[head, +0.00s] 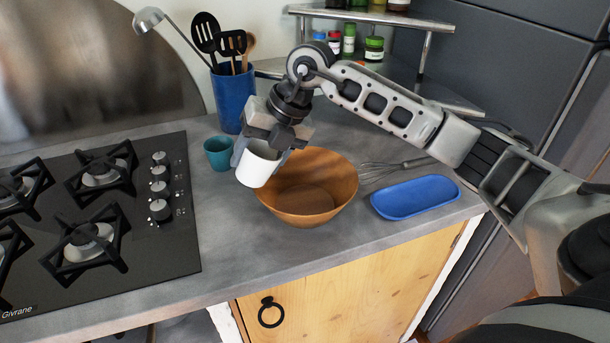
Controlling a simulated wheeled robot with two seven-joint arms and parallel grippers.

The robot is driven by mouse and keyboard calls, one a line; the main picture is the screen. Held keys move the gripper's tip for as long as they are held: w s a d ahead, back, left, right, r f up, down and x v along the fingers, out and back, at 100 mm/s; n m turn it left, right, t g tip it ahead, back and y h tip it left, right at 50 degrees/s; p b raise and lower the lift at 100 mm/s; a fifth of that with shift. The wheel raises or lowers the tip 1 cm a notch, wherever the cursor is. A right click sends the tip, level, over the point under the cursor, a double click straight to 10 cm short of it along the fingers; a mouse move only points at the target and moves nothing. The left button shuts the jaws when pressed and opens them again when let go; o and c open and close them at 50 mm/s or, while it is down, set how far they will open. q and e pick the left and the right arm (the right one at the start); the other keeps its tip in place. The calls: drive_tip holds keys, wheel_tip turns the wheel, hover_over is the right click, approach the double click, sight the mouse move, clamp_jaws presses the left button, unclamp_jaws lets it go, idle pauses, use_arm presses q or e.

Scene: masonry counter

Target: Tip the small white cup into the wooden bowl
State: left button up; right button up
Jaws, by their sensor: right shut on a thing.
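The small white cup (257,165) is held by my right gripper (262,146), which is shut on it. The cup is raised above the counter at the left rim of the wooden bowl (318,187), and it is tilted, with its open top toward the upper right. The wooden bowl stands on the grey counter, and the part of its inside that shows looks empty. The cup's contents cannot be seen. My left gripper is not in view.
A teal cup (219,153) stands just left of the white cup. A blue utensil holder (233,98) is behind. A whisk (395,168) and a blue tray (415,197) lie right of the bowl. A gas hob (95,215) is at left.

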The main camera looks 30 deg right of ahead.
sight(277, 155)
drive_tip(key=shift+s+d+r+t+y, duration=0.15)
drive_tip(key=shift+d+y, duration=0.3)
drive_tip(key=shift+d, duration=0.05)
drive_tip(key=shift+s+d+r+t+y, duration=0.1)
drive_tip(key=shift+d+t+y, duration=0.05)
drive_tip(key=shift+d+y, duration=0.3)
drive_tip(key=shift+d+f+y, duration=0.15)
drive_tip(key=shift+f+y, duration=0.3)
drive_tip(key=shift+y, duration=0.25)
drive_tip(key=shift+d+r+t+y, duration=0.1)
drive_tip(key=shift+r+t+y, duration=0.3)
drive_tip(key=shift+y, duration=0.5)
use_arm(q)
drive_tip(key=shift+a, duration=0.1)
use_arm(e)
drive_tip(key=shift+f, duration=0.15)
drive_tip(key=shift+s+d+f+m+t+y, duration=0.1)
drive_tip(key=shift+d+f+m+t+y, duration=0.15)
drive_tip(key=shift+f+t+y, duration=0.4)
drive_tip(key=shift+r+g+y+b, duration=0.2)
drive_tip(key=shift+g+y+b, duration=0.05)
drive_tip(key=shift+y+b, duration=0.1)
use_arm(q)
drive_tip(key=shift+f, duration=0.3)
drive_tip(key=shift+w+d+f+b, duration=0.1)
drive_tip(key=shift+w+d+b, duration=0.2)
drive_tip(key=shift+b, duration=0.4)
use_arm(e)
drive_tip(key=shift+r+y, duration=0.15)
drive_tip(key=shift+y, duration=0.25)
